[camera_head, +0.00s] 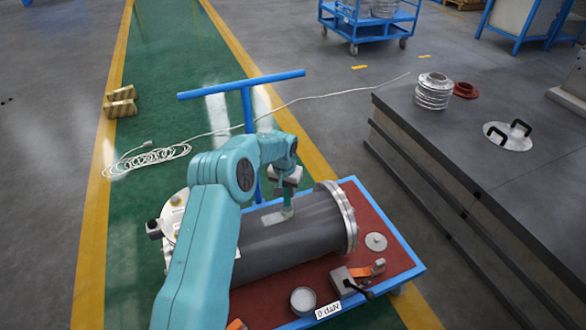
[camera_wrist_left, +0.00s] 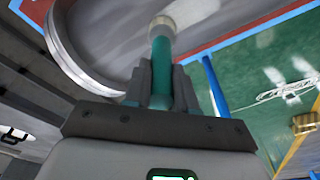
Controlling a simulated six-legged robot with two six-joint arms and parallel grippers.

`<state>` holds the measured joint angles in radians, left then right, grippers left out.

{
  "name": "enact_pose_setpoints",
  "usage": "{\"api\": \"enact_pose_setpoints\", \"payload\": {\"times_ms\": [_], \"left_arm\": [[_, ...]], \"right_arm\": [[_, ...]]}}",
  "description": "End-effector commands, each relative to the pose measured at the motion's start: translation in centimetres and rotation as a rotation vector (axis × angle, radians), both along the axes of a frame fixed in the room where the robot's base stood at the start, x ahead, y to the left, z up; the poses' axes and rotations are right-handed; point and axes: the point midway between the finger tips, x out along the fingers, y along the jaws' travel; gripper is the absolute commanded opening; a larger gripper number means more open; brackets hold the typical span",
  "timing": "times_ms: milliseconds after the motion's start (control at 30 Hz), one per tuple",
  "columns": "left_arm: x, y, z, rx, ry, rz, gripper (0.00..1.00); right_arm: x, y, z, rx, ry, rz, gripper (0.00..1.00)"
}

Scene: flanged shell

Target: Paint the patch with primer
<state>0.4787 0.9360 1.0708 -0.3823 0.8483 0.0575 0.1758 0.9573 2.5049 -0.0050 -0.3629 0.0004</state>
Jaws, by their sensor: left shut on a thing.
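The grey flanged shell (camera_head: 300,228) lies on its side on a blue-framed cart with a red top. A pale patch (camera_head: 272,217) shows on top of the shell; the wrist view also shows a pale area (camera_wrist_left: 192,10). My left gripper (camera_head: 284,186) is above the shell, shut on the green handle of a brush (camera_wrist_left: 161,62). The brush points down, its pale tip (camera_wrist_left: 162,26) at or just above the patch; I cannot tell if they touch. An open round tin (camera_head: 303,300) with grey-white contents stands on the cart's front edge. My right gripper is out of view.
The cart's red top (camera_head: 398,256) carries a grey disc (camera_head: 376,241) and a clamp with an orange strap (camera_head: 350,280). The blue cart handle (camera_head: 240,84) rises behind the shell. A dark bench (camera_head: 480,170) stands at right; a coiled white cable (camera_head: 150,158) lies on the green floor.

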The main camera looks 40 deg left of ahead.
Motion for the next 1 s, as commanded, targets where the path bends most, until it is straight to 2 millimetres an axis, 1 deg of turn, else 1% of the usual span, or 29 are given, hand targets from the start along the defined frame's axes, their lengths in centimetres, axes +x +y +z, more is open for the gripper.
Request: {"api": "enact_pose_setpoints", "payload": {"times_ms": [67, 167, 200, 467, 800, 1000], "left_arm": [[0.0, -0.1, 0.0, 0.0, 0.0, -0.001, 0.0], [-0.1, -0.1, 1.1, 0.001, -0.002, -0.001, 0.0], [-0.2, -0.1, 2.0, 0.001, -0.002, -0.001, 0.0], [-0.4, -0.3, 3.5, -0.001, 0.001, -0.003, 0.0], [-0.4, -0.6, 6.7, 0.0, 0.0, -0.005, 0.0], [-0.4, -0.9, 8.0, 0.0, 0.001, -0.006, 0.0]], "right_arm": [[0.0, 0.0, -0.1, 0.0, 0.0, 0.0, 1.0], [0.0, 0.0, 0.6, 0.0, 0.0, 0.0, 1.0], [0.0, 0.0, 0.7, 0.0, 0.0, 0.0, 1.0], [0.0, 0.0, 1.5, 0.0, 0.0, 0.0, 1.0], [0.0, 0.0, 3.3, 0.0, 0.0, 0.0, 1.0], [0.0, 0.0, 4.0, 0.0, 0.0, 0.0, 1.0]]}}
